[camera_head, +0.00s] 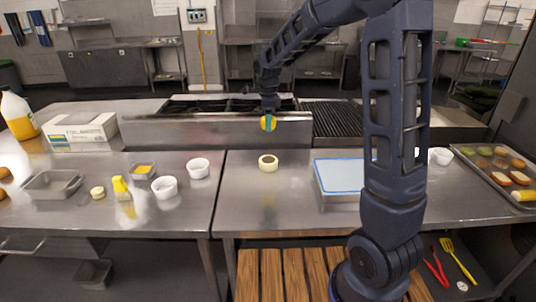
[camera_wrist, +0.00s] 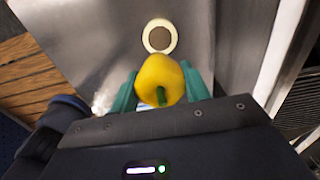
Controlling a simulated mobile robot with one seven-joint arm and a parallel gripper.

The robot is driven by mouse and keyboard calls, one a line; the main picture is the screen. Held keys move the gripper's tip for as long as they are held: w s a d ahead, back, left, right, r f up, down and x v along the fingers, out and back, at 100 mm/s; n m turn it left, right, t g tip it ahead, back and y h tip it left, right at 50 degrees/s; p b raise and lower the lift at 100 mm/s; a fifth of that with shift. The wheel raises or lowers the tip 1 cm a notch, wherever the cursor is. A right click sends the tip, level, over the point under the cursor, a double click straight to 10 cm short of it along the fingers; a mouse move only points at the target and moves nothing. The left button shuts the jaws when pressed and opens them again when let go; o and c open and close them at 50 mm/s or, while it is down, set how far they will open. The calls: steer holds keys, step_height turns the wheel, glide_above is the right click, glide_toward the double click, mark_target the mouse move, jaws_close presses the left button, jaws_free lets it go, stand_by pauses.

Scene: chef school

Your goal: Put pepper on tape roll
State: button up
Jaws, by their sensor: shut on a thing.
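A yellow pepper (camera_wrist: 160,80) with a green stem is between the teal fingers of my gripper (camera_wrist: 160,92) in the wrist view. My gripper is shut on it. In the head view the pepper (camera_head: 266,124) is held above the steel counter, in front of the stove. The tape roll (camera_head: 268,162) lies flat on the counter, a pale ring with a dark middle, below the pepper and apart from it. The tape roll also shows in the wrist view (camera_wrist: 159,37), just beyond the pepper, with nothing on it.
A blue-topped scale or board (camera_head: 338,176) stands right of the tape roll, partly behind my arm. A tray of food (camera_head: 497,167) is at far right. The counter around the roll is clear.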

mark_target(268, 159)
step_height(268, 159, down, 14)
steer(key=shift+f, duration=0.1)
stand_by(0.5)
steer(key=o, duration=1)
